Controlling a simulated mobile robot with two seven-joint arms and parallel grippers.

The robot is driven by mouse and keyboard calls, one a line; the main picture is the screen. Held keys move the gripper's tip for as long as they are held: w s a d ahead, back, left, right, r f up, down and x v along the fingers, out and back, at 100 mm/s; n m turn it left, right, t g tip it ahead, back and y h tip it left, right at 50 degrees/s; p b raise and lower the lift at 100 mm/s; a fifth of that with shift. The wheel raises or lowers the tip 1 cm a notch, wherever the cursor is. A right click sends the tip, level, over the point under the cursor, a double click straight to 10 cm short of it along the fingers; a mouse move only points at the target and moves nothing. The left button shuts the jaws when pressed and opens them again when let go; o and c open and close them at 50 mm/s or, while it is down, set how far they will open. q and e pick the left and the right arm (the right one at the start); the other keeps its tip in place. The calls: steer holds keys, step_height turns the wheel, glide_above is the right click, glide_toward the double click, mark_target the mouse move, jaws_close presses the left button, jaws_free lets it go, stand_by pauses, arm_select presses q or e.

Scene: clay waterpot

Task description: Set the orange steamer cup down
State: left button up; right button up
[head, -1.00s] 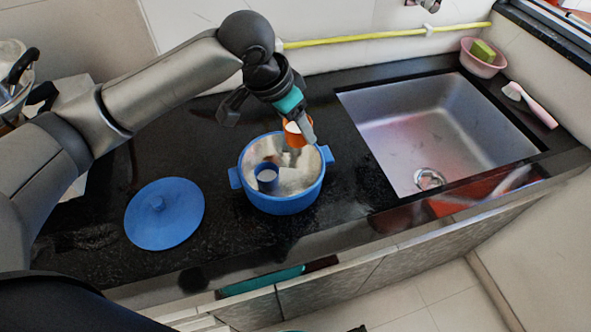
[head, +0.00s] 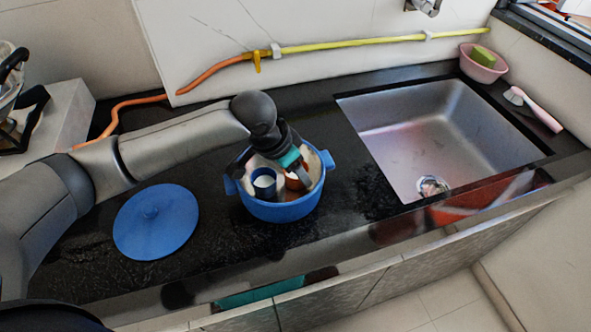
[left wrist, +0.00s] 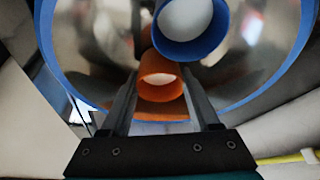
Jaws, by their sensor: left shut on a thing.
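The orange steamer cup (head: 293,183) is inside the blue pot (head: 283,212), held by my left gripper (head: 300,172). In the left wrist view the orange cup (left wrist: 161,82) sits between the two fingers of my left gripper (left wrist: 160,92), which are shut on it. A blue cup (head: 264,182) with a white inside stands in the pot to the left of the orange one; it also shows in the left wrist view (left wrist: 190,46). Whether the orange cup touches the pot floor cannot be told. My right gripper is not in view.
A round blue lid (head: 156,222) lies on the black counter left of the pot. A steel sink (head: 440,135) is to the right, with a pink bowl (head: 482,66) and a brush (head: 533,108) beyond it. An orange and yellow hose (head: 340,46) runs along the wall.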

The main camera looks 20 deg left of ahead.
arm_select(q)
steer(key=shift+f, duration=0.1)
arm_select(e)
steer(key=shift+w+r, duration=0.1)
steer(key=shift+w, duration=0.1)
arm_select(q)
steer(key=o, duration=0.9)
steer(key=shift+o, duration=0.7)
steer(key=p+v, duration=0.3)
steer(key=v, duration=0.9)
steer(key=shift+p, duration=0.4)
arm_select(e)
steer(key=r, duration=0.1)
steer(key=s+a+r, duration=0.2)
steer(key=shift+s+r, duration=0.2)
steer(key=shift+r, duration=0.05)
arm_select(q)
steer(key=shift+s, duration=0.1)
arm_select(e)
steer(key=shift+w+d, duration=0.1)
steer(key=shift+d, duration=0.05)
